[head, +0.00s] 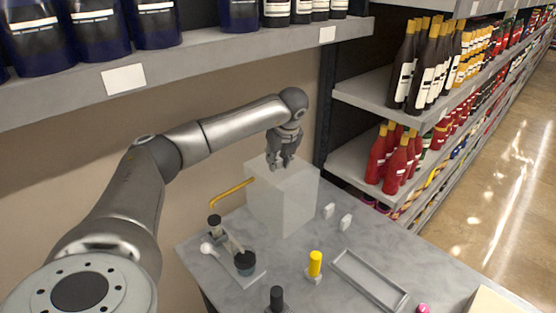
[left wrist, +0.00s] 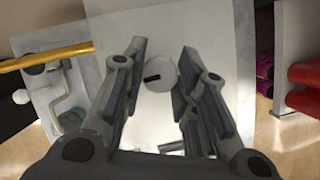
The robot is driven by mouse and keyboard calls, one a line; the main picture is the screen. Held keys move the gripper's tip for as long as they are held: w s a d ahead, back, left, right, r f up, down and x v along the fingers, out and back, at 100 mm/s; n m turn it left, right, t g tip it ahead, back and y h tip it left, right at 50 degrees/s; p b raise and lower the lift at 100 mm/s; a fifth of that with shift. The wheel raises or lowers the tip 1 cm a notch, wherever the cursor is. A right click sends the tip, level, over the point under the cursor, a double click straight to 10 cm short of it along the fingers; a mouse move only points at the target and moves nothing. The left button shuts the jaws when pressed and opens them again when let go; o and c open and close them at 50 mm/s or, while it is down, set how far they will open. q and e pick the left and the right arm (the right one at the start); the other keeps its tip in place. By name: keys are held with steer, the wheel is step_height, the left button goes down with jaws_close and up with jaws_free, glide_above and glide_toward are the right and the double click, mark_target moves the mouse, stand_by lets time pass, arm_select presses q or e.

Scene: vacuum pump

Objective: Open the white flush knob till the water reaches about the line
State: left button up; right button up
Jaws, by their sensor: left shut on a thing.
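A translucent box (head: 283,205) stands at the back of the grey table. My left gripper (head: 279,163) points down at its top. The knob is hidden in the head view. I cannot make out a line or a water level in the box. My right gripper is not in view.
A yellow pipe (head: 232,191) sticks out left of the box. A pump-like fixture (head: 236,262) with a white ball end stands in front. Also on the table (head: 310,270) are a yellow-topped part (head: 315,263), small white pieces (head: 346,221) and a shallow tray (head: 345,268). A bottle shelf (head: 352,95) stands right.

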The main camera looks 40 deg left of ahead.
arm_select(q)
steer(key=n+g+b, duration=0.1)
steer(key=n, duration=0.2)
steer(key=shift+w+d, duration=0.1)
steer(key=shift+w, duration=0.05)
steer(key=n+g, duration=0.1)
steer(key=n, duration=0.2)
steer(key=shift+n+g+b, duration=0.3)
steer(key=shift+n, duration=0.1)
steer(key=n, duration=0.2)
steer(key=n+g, duration=0.1)
steer(key=n, duration=0.1)
steer(key=shift+w+r+n+g+p, duration=0.1)
steer(key=shift+r+n+g+p, duration=0.05)
steer(key=shift+n+g+p, duration=0.15)
steer(key=shift+w+n+g+h+p, duration=0.1)
steer(key=shift+n+g+h+p, duration=0.35)
steer(key=shift+n, duration=1.55)
steer(key=shift+n+g+h, duration=0.25)
steer(key=shift+n, duration=0.05)
steer(key=o, duration=1)
